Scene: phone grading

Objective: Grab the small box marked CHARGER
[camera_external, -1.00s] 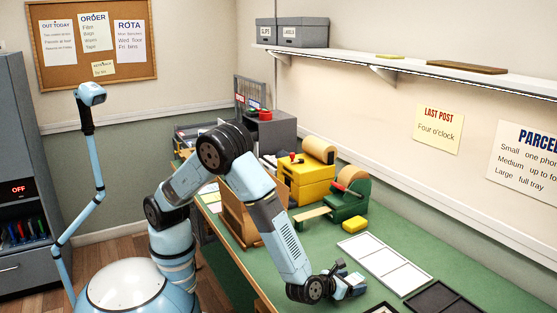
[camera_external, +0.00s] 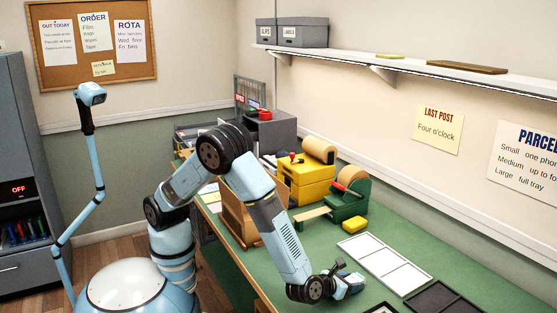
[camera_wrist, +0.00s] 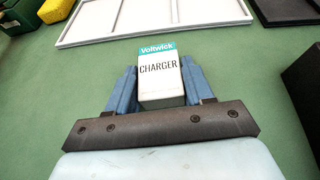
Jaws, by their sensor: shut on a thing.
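A small white box with a teal top band, marked Voltwick CHARGER (camera_wrist: 159,80), stands out in the wrist view. It sits between the two blue fingers of my gripper (camera_wrist: 159,88). The fingers are shut on its left and right sides. In the external view my gripper (camera_external: 349,279) is low over the green bench (camera_external: 310,240). The box is too small there to make out clearly between the fingers. Whether the box touches the bench is hard to tell.
A white divided tray (camera_external: 384,262) lies just beyond my gripper, with a dark tray (camera_external: 440,301) to its right. A yellow block (camera_external: 353,252), a green machine (camera_external: 347,200) and a yellow machine (camera_external: 310,182) stand further back. A dark object (camera_wrist: 305,85) is at right in the wrist view.

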